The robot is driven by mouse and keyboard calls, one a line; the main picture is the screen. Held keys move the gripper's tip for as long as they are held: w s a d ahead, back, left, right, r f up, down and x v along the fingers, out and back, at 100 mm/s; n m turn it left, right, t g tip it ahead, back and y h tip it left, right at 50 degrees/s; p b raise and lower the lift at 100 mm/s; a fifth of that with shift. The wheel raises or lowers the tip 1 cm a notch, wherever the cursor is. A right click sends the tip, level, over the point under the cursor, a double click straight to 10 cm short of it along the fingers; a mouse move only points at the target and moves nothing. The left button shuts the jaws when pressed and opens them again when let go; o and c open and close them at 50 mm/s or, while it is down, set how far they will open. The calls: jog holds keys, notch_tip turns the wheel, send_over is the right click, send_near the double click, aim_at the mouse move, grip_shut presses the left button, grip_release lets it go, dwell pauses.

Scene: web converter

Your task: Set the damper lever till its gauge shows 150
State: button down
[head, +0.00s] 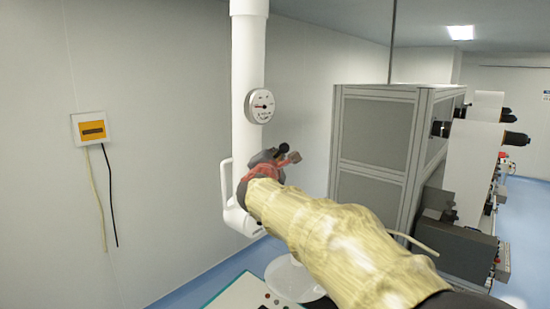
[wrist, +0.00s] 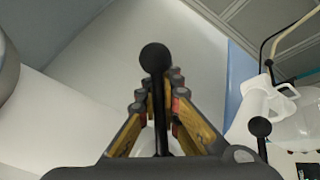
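The round white gauge (head: 259,106) sits on the front of a white vertical duct (head: 248,55) in the head view. Its red needle lies about level; the numbers are too small to read. The damper lever's black ball knob (head: 283,148) shows beside my gripper (head: 272,165), below the gauge. In the wrist view the ball (wrist: 155,58) stands just past the fingertips. Its dark rod (wrist: 160,112) runs between the two fingers of my gripper (wrist: 162,85), which are drawn close on both sides of it. My forearm hides the area below.
A wall box with an orange panel (head: 92,130) and hanging cables is at left. A grey framed cabinet (head: 375,145) and machine rollers stand at right. A second black knob (wrist: 260,127) shows at right in the wrist view. A white round part (head: 294,277) lies below my arm.

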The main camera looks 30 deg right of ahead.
jog(key=b, duration=0.3)
jog(key=shift+f+h, duration=0.2)
jog(key=shift+h, duration=0.2)
jog(key=r+n+t+b, duration=0.1)
jog(key=b, duration=0.5)
jog(key=a+r+n+t+b, duration=0.1)
jog(key=b, duration=0.5)
jog(key=r+n+t+h+b, duration=0.1)
jog(key=t+b, duration=0.1)
jog(key=b, duration=0.4)
jog(key=shift+s+a+r+n, duration=0.15)
jog(key=shift+s+a+n, duration=0.1)
jog(key=shift+n, duration=0.15)
jog(key=shift+r, duration=0.15)
jog(key=c, duration=2.2)
grip_release()
jog(key=shift+s+r, duration=0.1)
jog(key=shift+s, duration=0.05)
jog(key=shift+o, duration=1.2)
jog(key=p, duration=0.3)
jog(key=shift+r, duration=0.15)
